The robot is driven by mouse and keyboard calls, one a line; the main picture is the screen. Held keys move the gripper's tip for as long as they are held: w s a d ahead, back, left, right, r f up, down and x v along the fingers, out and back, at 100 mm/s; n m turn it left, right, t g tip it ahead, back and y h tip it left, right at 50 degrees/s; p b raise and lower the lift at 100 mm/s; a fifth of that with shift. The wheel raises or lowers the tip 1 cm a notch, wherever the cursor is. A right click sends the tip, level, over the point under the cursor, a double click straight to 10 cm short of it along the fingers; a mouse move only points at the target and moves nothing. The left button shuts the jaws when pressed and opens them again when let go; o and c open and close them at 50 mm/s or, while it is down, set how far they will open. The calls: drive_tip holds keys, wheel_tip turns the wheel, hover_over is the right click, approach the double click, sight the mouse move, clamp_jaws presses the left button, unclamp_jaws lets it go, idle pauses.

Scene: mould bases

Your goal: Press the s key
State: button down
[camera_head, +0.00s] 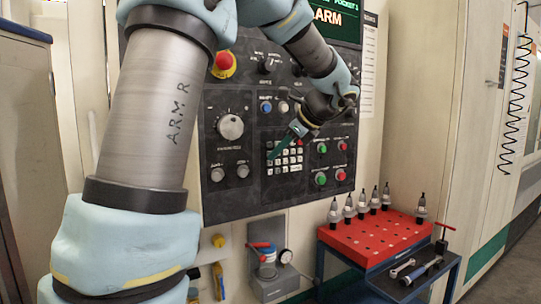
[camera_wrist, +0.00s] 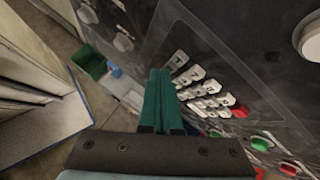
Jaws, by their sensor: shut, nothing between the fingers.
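The keypad (camera_head: 291,160) with several small light keys is on the dark control panel. In the wrist view the keypad (camera_wrist: 208,92) lies just right of my fingertips. The key letters are too small to read, so I cannot tell which is the s key. My gripper (camera_head: 274,156) has green fingers, shut and empty, at the upper left part of the keypad. In the wrist view my gripper (camera_wrist: 160,72) points past the keypad's left edge. Whether the tips touch a key or hang just off the panel, I cannot tell. My fingers hide some keys.
Around the keypad are a large dial (camera_head: 230,127), a red emergency button (camera_head: 223,62), and green and red buttons (camera_head: 341,174). A red-topped cart (camera_head: 375,238) with several tool holders stands below right. A vise-like tool (camera_head: 268,262) sits below the panel.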

drive_tip(key=shift+s+d, duration=0.25)
drive_tip(key=shift+s, duration=0.3)
drive_tip(key=s, duration=0.1)
drive_tip(key=s+d, duration=0.1)
drive_tip(key=s, duration=0.1)
drive_tip(key=s+d, duration=0.1)
drive_tip(key=shift+s, duration=0.25)
drive_tip(key=shift+d, duration=0.15)
idle(2.2)
drive_tip(key=d+r+n+t+h+p, duration=0.2)
drive_tip(key=d+t+h+p, duration=0.1)
drive_tip(key=d, duration=0.4)
drive_tip(key=shift+s+d+n+p, duration=0.3)
drive_tip(key=shift+d+p, duration=0.1)
drive_tip(key=shift+w, duration=0.1)
